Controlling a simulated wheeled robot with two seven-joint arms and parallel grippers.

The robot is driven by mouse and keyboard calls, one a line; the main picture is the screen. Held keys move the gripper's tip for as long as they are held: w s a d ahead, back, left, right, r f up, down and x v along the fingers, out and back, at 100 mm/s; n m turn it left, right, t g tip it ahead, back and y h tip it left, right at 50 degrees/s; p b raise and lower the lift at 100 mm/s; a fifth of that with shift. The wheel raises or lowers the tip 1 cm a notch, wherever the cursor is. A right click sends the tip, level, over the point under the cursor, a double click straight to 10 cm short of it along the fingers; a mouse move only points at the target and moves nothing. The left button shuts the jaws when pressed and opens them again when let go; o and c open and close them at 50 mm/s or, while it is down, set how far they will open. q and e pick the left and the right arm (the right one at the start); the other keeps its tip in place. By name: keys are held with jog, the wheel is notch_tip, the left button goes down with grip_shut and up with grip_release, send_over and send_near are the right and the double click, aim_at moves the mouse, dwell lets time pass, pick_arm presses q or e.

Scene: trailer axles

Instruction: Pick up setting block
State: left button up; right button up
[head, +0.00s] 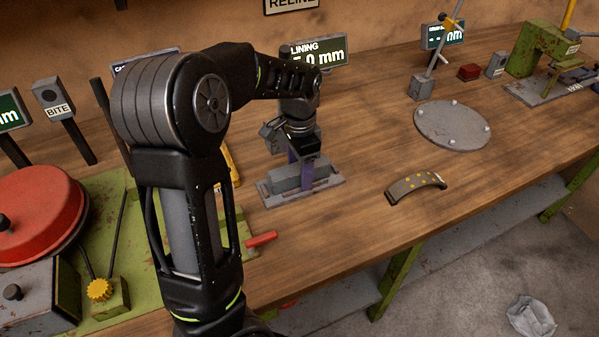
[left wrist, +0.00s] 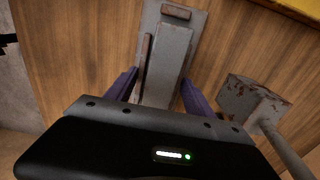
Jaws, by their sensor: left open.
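The setting block (head: 284,179) is a long grey block lying on a flat grey base (head: 275,200) on the wooden bench. In the left wrist view the block (left wrist: 168,72) runs lengthwise away from me. My left gripper (head: 301,172) points down over it. Its two purple fingers stand open, one on each side of the block, in the left wrist view (left wrist: 160,92). I cannot tell whether either finger touches it. My arm and wrist hide part of the block. My right gripper is not in view.
A curved lining with yellow dots (head: 417,186) and a round grey plate (head: 453,126) lie to the right. A green machine with a red drum (head: 35,215) is at left. A grey block with a rod (left wrist: 250,100) stands beside my gripper. The bench's front middle is clear.

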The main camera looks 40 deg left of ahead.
pick_arm(q)
jog(key=shift+c, duration=0.5)
grip_shut()
dwell(0.4)
jog(key=shift+r, duration=0.1)
dwell(0.7)
